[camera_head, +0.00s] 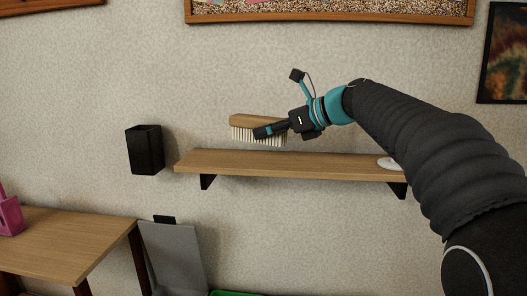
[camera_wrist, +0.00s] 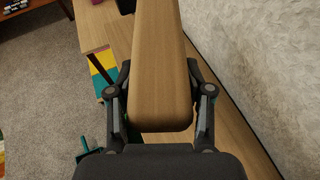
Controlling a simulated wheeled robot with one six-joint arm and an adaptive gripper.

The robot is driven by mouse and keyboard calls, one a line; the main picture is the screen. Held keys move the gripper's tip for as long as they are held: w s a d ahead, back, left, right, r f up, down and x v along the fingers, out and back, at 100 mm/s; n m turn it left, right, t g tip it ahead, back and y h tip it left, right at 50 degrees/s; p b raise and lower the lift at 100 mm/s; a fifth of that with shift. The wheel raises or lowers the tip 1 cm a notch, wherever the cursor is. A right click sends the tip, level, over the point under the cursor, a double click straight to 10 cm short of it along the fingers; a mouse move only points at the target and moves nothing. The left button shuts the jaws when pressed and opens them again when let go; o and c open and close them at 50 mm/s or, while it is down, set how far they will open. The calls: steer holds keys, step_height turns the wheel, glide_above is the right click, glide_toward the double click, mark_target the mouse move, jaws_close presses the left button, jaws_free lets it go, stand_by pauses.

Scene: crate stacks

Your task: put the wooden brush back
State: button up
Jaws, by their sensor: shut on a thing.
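The wooden brush (camera_head: 247,122) has a light wood back and pale bristles that face down. My gripper (camera_head: 262,131) is shut on it near its right end in the head view. The brush is held level, a little above the wooden wall shelf (camera_head: 230,162), with a gap below the bristles. In the wrist view the brush's wooden back (camera_wrist: 160,75) lies between the two fingers of my gripper (camera_wrist: 162,90) and points away. Its bristles are hidden there.
A black box (camera_head: 145,150) is on the wall left of the shelf. A white round object (camera_head: 388,163) lies at the shelf's right end. A wooden table (camera_head: 60,240) with a pink holder (camera_head: 10,217) stands lower left. The shelf's left and middle look clear.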

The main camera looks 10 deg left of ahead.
mark_target(264, 162)
steer(key=shift+w+a+f, duration=0.65)
steer(key=shift+a, duration=0.1)
steer(key=shift+f+b, duration=0.7)
steer(key=shift+f, duration=1.2)
steer(key=o, duration=1.4)
steer(key=shift+f, duration=0.15)
steer(key=shift+d+r, duration=0.1)
steer(key=shift+r, duration=0.1)
steer(key=p+v, duration=0.1)
steer(key=v, duration=1.1)
steer(key=shift+f, duration=0.1)
steer(key=shift+s, duration=0.1)
